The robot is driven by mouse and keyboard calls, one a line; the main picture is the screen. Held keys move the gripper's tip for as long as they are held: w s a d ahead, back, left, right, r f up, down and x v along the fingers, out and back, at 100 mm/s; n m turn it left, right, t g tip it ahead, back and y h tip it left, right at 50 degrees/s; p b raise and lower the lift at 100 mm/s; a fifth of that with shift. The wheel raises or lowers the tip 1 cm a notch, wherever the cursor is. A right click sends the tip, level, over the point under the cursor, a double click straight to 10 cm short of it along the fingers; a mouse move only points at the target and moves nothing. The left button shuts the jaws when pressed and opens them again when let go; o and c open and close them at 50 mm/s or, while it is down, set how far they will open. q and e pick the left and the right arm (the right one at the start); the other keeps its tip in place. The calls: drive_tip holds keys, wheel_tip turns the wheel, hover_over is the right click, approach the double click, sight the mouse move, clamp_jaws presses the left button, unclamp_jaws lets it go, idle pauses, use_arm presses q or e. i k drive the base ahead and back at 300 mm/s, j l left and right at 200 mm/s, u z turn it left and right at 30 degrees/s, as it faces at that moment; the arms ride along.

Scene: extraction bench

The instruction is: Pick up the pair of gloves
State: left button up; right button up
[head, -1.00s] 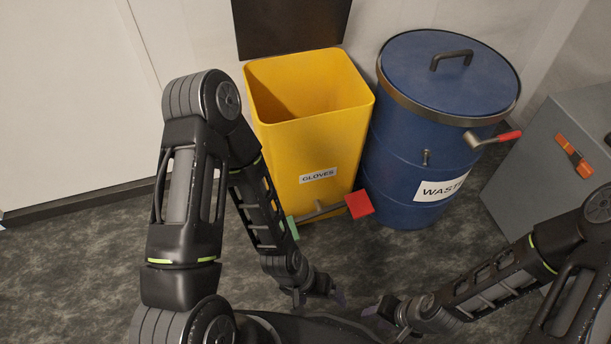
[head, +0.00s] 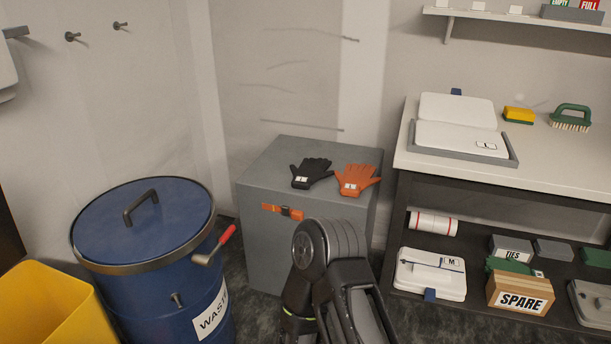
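Two gloves lie side by side on top of a grey cabinet (head: 262,190) near the middle of the head view. The left one is a black glove (head: 313,176). The right one is an orange glove (head: 354,183). Each has a small white label near its cuff, too small to read. The gloves lie flat, close together. My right arm rises in front of the cabinet, below the gloves and apart from them in the picture. Neither of my grippers shows in the present view.
A blue lidded waste drum (head: 147,245) with a red-tipped lever stands left of the cabinet, beside a yellow bin (head: 55,308). A bench (head: 545,172) on the right holds a white case, sponge and brush. Its lower shelf holds boxes, including a SPARE box (head: 519,294).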

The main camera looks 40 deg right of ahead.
sight(312, 170)
drive_tip(key=z, duration=2.35)
drive_tip(key=i+j, duration=0.25)
drive_tip(key=j, duration=0.15)
drive_tip(key=i+j, duration=0.25)
drive_tip(key=j, duration=0.15)
drive_tip(key=i+j, duration=0.25)
drive_tip(key=j, duration=0.2)
drive_tip(key=i+j, duration=0.2)
drive_tip(key=j, duration=0.2)
drive_tip(key=i+z, duration=0.05)
